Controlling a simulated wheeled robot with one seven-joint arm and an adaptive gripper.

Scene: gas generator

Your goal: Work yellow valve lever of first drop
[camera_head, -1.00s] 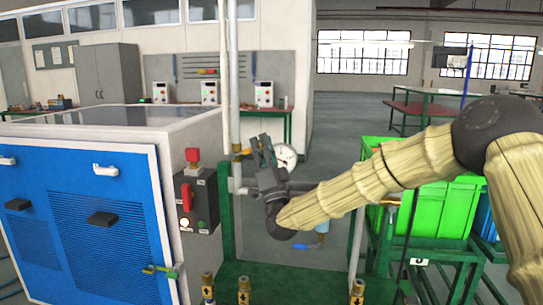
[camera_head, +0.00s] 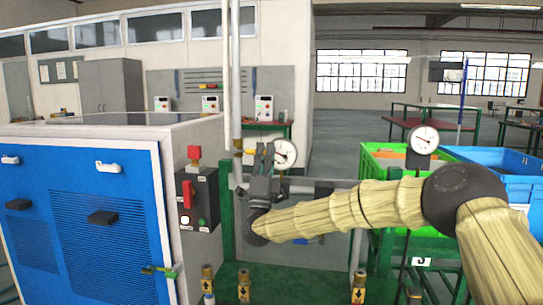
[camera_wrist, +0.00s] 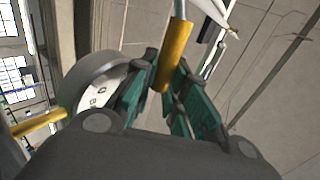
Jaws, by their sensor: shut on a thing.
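A yellow valve lever (camera_wrist: 177,50) comes down from the top of the wrist view, its lower end between my gripper's teal-padded fingers. My gripper (camera_wrist: 163,88) is shut on this lever. In the head view my gripper (camera_head: 263,160) points up beside the grey vertical pipe (camera_head: 235,80), in front of the green frame. A round white gauge (camera_head: 285,154) stands just right of the fingers. A gauge face and rim (camera_wrist: 95,93) also show left of the fingers in the wrist view.
A blue-doored generator cabinet (camera_head: 105,210) with a red-switch panel (camera_head: 198,200) stands left. Several brass-topped stubs (camera_head: 244,285) rise in front. Another gauge (camera_head: 423,140), a green crate (camera_head: 385,165) and a blue crate (camera_head: 515,190) are at right. Another yellow bar (camera_wrist: 38,123) shows in the wrist view.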

